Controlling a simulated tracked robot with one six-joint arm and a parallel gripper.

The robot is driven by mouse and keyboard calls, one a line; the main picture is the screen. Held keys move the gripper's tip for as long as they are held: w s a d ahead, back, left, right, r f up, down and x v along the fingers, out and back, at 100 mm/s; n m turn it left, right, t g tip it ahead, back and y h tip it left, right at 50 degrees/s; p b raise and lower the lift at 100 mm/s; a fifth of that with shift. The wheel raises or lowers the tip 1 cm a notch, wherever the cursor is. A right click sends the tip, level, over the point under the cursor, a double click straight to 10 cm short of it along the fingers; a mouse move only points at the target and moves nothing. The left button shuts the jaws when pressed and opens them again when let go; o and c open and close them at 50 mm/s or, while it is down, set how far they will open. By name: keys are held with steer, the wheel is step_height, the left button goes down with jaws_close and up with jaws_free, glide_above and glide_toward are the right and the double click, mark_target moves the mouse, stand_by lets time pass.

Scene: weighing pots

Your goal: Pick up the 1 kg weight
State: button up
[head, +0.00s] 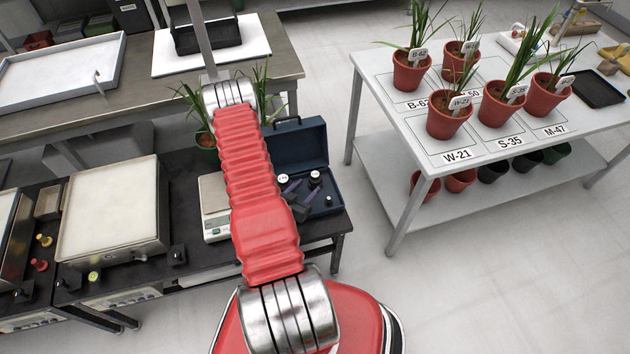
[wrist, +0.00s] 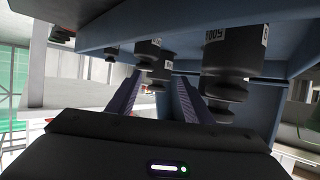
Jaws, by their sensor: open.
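An open dark blue case (head: 297,146) on the dark bench holds several black weights with pale labels. One weight (head: 314,179) shows at the right of my fingers in the head view, and another (head: 283,178) just beyond them. My gripper (head: 297,187) is open, its purple fingers reaching into the case. The wrist view shows my gripper (wrist: 157,88) tilted, with a black weight (wrist: 148,58) beyond the gap between the fingers. A larger weight (wrist: 220,75) stands outside the right finger. I cannot read the labels surely, so I cannot tell which is 1 kg.
A white scale (head: 216,222) stands left of the case, partly behind my arm. A potted plant (head: 203,140) is behind. A white-topped device (head: 110,210) fills the bench at left. A grey table (head: 400,150) with several labelled red pots stands right; floor between is clear.

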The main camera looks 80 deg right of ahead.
mark_target(311, 184)
steer(key=shift+x, duration=2.65)
steer(key=shift+c, duration=0.3)
jaws_close()
